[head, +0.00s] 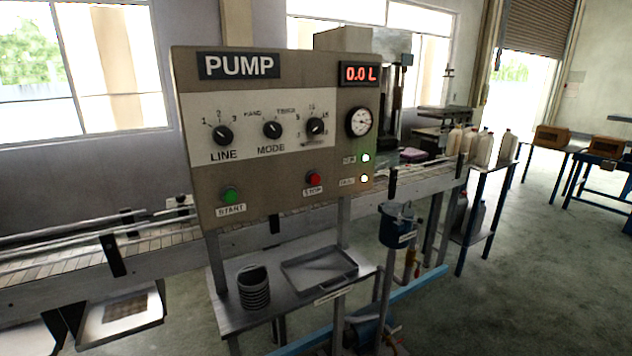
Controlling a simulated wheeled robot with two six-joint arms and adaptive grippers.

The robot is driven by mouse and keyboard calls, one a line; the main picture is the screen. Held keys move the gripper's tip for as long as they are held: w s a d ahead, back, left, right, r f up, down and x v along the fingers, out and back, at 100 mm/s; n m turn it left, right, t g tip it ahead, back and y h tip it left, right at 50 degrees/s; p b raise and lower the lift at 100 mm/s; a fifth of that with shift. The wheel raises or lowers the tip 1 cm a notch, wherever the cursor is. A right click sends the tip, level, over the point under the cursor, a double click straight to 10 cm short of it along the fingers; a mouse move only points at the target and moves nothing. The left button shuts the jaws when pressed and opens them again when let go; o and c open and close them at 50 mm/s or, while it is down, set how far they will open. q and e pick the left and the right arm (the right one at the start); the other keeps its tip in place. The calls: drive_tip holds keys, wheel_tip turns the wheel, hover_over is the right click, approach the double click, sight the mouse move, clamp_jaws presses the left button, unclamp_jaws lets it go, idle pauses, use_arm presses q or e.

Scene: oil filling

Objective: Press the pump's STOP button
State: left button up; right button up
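The pump panel (255,178) is a beige upright box in the middle of the head view, with a black PUMP label (239,66). Its red STOP button (314,179) is at the lower right of the panel, above a small STOP label. The green START button (231,194) is at the lower left. A red display (359,74) reads 0.0 L. Two lamps at the lower right, one greenish (365,158) and one whitish yellow (364,179), look lit. Nothing covers the STOP button. Neither gripper is in view.
A metal table (232,314) below the panel holds a grey tray (319,268) and a dark ribbed stack (253,288). A conveyor (150,239) runs behind the panel. White jugs (482,148) stand at the right. Open floor (520,270) lies at the right.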

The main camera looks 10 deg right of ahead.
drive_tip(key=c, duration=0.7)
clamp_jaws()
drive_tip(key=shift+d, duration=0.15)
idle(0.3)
